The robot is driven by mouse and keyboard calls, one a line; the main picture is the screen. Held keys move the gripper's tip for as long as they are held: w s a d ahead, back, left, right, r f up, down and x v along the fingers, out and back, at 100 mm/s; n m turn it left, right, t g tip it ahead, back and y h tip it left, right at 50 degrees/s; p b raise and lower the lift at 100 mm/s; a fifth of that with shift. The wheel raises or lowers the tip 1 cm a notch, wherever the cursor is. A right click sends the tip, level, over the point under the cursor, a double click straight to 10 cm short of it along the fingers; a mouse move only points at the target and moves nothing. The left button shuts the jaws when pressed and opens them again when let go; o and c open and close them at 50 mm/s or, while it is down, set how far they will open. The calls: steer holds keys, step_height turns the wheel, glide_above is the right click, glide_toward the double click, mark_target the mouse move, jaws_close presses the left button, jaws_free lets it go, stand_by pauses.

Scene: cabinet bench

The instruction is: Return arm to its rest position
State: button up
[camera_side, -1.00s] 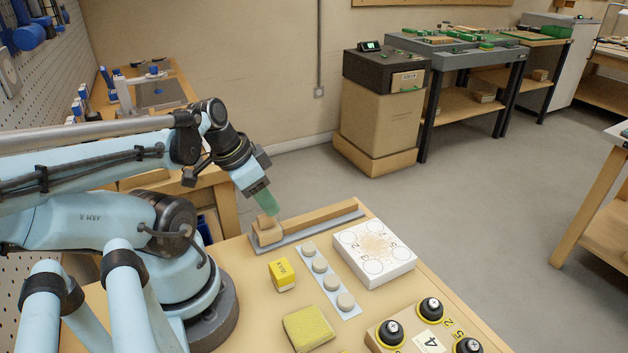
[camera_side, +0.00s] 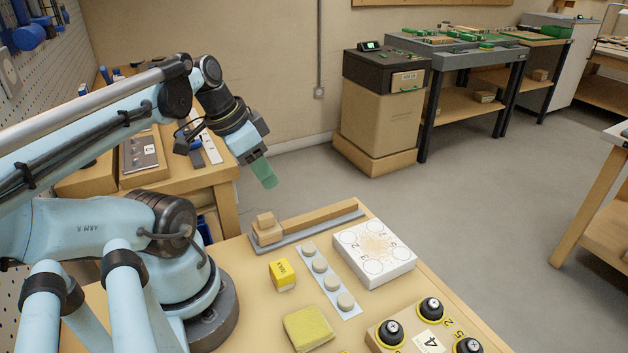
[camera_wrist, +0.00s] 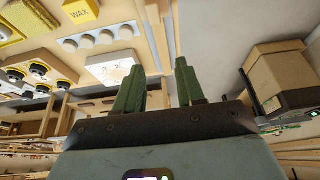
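My gripper (camera_side: 264,174) hangs in the air above the back-left corner of the bench, clear of the wooden block (camera_side: 267,230) below it. In the wrist view my gripper (camera_wrist: 158,82) shows two green fingers standing apart with nothing between them. The wooden block rests at the left end of a grey metal strip with a wooden bar (camera_side: 318,217) along it.
A yellow wax block (camera_side: 283,275), a strip of round pale pucks (camera_side: 320,265), a white box (camera_side: 374,253) and a yellow sponge-like pad (camera_side: 309,328) lie on the bench. A board with black knobs (camera_side: 431,309) is at the front right. Open floor lies behind.

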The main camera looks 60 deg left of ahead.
steer(key=shift+w, duration=0.1)
steer(key=w+d+t, duration=0.2)
steer(key=w+d, duration=0.8)
steer(key=d, duration=0.1)
steer(key=shift+w+f+t, duration=0.3)
steer(key=shift+f, duration=0.05)
